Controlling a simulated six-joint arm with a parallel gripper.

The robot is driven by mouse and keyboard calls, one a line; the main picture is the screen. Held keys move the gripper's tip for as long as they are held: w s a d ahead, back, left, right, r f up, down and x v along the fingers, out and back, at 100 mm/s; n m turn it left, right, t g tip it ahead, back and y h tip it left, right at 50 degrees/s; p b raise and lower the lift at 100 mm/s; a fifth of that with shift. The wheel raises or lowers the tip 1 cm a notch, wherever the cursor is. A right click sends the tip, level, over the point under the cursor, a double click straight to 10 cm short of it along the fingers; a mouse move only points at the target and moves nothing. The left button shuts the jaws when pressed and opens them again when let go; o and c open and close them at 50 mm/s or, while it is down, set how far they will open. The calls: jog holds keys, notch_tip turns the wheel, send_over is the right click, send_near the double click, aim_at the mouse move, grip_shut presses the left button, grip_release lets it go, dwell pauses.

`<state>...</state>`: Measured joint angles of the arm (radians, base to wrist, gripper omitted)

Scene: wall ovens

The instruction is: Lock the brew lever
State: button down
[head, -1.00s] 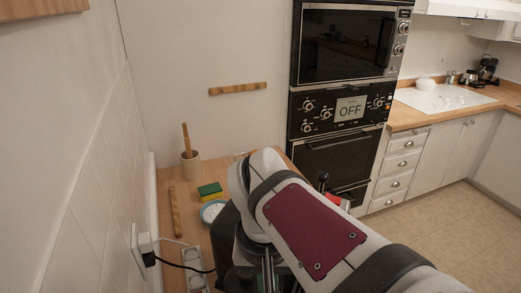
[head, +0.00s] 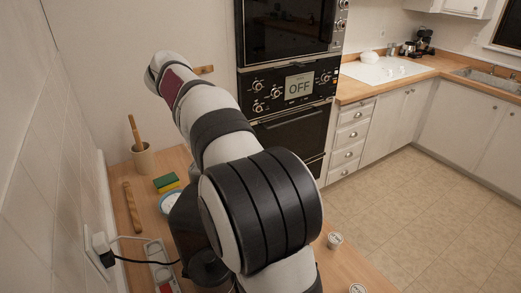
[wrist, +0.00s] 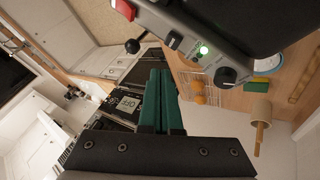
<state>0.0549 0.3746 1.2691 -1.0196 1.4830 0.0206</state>
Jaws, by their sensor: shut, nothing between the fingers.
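A dark coffee machine (wrist: 215,38) fills the top right of the wrist view, tilted in the picture. It has a lit green light, a short lever with a dark knob (wrist: 225,75), and a black ball-ended lever (wrist: 132,46) near a red part. I cannot tell which is the brew lever. In the head view the machine (head: 186,222) is mostly hidden behind my arm. My gripper (wrist: 161,75) shows green fingers, shut and empty, apart from the machine and below it in the wrist picture. In the head view my gripper is hidden.
The wooden counter holds a cup with a wooden tool (head: 142,158), a sponge (head: 166,182), a white dish (head: 171,202), a wooden rod (head: 132,208) and a power strip (head: 160,262). Small white cups (head: 334,240) stand at the right. Wall ovens (head: 290,90) stand behind.

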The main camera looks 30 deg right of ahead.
jog(key=x, duration=0.7)
jog(key=shift+d+f, duration=0.15)
jog(key=shift+f, duration=0.15)
jog(key=d, duration=0.2)
jog(key=shift+s+d+f, duration=0.1)
jog(key=shift+s+d, duration=0.2)
jog(key=shift+s+d+f, duration=0.1)
jog(key=shift+s+d, duration=0.1)
jog(key=shift+d, duration=0.45)
